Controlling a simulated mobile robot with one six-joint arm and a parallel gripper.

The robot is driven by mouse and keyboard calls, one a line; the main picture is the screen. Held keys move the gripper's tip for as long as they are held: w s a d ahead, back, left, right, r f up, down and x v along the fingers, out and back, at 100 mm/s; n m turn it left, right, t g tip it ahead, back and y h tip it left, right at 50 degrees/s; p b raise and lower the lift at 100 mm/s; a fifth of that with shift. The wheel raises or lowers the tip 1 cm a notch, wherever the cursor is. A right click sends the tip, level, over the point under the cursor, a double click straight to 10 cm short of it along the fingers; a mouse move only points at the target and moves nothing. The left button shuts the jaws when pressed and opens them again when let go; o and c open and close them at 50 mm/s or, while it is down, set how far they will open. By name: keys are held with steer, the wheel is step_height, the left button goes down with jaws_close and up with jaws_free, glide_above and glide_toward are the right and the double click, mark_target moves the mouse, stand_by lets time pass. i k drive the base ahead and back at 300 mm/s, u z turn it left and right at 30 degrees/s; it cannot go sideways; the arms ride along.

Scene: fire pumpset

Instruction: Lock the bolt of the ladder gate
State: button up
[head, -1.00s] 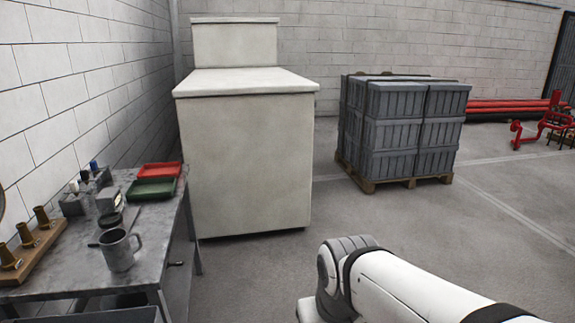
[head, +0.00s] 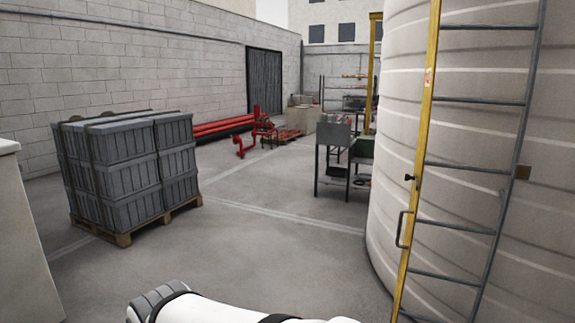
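The ladder gate shows at the right in the head view as a tall yellow upright (head: 422,130) with grey rungs (head: 466,168), standing in front of a large pale ribbed tank (head: 395,195). A small black bolt knob (head: 411,178) sits on the yellow upright, and a grey pull handle (head: 401,229) is below it. I cannot tell the bolt's position at this size. Part of my white arm shows at the bottom edge; my gripper is out of view.
A pallet of grey crates (head: 130,170) stands at the left, beside a pale cabinet edge (head: 20,240). Red pipes (head: 222,128) and a red stand (head: 262,130) are farther back. A dark table (head: 335,160) stands left of the tank. The middle floor (head: 260,235) is clear.

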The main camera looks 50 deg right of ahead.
mark_target(408, 177)
steer(key=z, duration=2.75)
steer(key=i, duration=0.15)
steer(key=u, duration=0.35)
